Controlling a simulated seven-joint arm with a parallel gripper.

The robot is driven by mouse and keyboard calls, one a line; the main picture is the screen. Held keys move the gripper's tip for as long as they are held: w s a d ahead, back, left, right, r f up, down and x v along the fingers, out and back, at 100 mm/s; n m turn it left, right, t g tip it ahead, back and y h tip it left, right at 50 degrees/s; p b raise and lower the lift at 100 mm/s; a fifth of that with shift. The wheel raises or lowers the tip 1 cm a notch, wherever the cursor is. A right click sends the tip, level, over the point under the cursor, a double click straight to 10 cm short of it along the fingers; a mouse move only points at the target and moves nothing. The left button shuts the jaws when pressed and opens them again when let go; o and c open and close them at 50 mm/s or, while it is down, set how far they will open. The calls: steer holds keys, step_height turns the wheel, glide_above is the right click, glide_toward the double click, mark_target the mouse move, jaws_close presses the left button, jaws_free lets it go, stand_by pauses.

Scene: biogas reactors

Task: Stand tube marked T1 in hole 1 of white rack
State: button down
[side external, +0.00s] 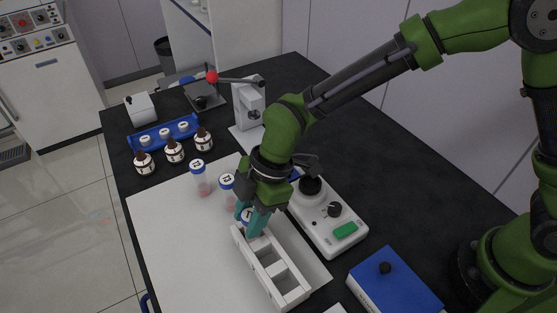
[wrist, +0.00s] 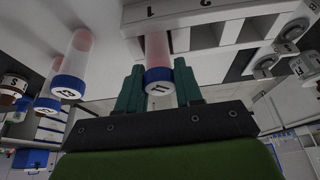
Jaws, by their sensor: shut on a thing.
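The tube marked T1 has a blue-rimmed white cap (wrist: 159,86) and a clear body with pink contents (wrist: 157,48). My gripper (side external: 252,222) is shut on it just below the cap, with one teal finger on each side in the wrist view (wrist: 159,92). The tube's lower end lines up with the opening beside number 1. Its tip is hidden, so I cannot tell how deep it sits.
Two more capped tubes (side external: 199,181) (side external: 227,188) stand on the mat left of my gripper. A white device with a black knob and green button (side external: 331,222) stands close to the rack's right. Brown bottles (side external: 174,152) and a blue rack (side external: 163,133) stand farther back. The mat's left side is clear.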

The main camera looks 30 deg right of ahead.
steer(key=shift+f, duration=0.2)
steer(key=c, duration=0.7)
jaws_free()
steer(key=shift+c, duration=0.2)
steer(key=v, duration=1.2)
steer(key=s+d+r+m+t+h, duration=0.15)
steer(key=d+r+m+t, duration=0.35)
steer(key=d+m, duration=0.7)
steer(key=s+d+m+t, duration=0.1)
steer(key=s+d+m, duration=0.3)
steer(key=d, duration=0.3)
steer(key=s+d+r+m+t+h, duration=0.1)
steer(key=s+d+m, duration=0.2)
steer(key=d+m, duration=0.3)
steer(key=shift+s+d+r, duration=0.35)
steer(key=shift+d, duration=0.6)
